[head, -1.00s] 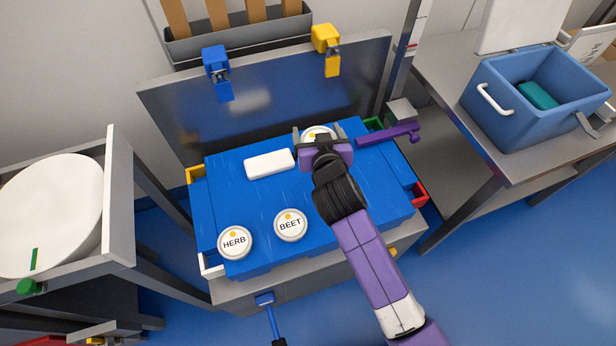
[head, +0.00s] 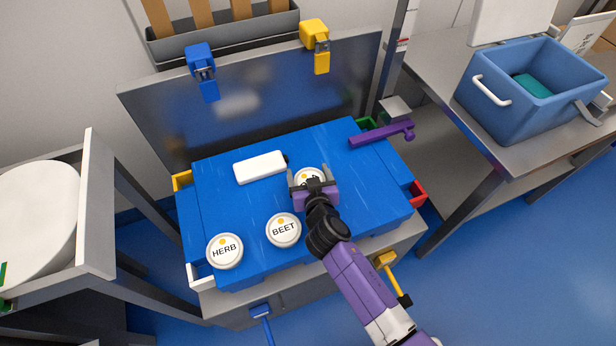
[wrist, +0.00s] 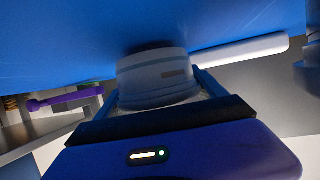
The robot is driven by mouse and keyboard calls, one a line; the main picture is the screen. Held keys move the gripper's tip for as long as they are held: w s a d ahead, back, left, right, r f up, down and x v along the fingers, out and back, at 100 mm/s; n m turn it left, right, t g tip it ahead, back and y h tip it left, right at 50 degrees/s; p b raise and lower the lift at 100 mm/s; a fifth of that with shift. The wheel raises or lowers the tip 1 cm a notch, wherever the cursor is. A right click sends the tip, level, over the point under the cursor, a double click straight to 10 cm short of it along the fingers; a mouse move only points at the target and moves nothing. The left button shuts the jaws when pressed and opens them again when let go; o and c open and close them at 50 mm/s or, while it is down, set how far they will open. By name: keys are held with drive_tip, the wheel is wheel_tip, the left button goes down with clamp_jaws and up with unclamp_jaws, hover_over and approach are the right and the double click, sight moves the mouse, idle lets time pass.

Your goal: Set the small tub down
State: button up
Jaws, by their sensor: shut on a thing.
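My gripper (head: 314,188) is shut on a small white tub (head: 308,177) with an orange dot on its lid. My gripper hides the rest of its label. In the wrist view the small tub (wrist: 155,78) sits between the fingers, close to the blue surface. I cannot tell whether it touches it. The blue work top (head: 350,190) bears two more white tubs, one marked HERB (head: 225,251) at the front left and one marked BEET (head: 283,230) left of my gripper.
A white block (head: 260,167) lies on the blue top behind the tubs. A purple-handled tool (head: 385,134) lies at the back right edge. A blue bin (head: 520,105) stands on the right table. The right part of the blue top is clear.

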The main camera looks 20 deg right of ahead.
drive_tip(key=shift+f, duration=0.3)
drive_tip(key=shift+f, duration=0.1)
drive_tip(key=o, duration=1.1)
drive_tip(key=shift+f, duration=0.1)
drive_tip(key=o, duration=0.4)
drive_tip(key=shift+o, duration=0.2)
drive_tip(key=shift+r, duration=0.2)
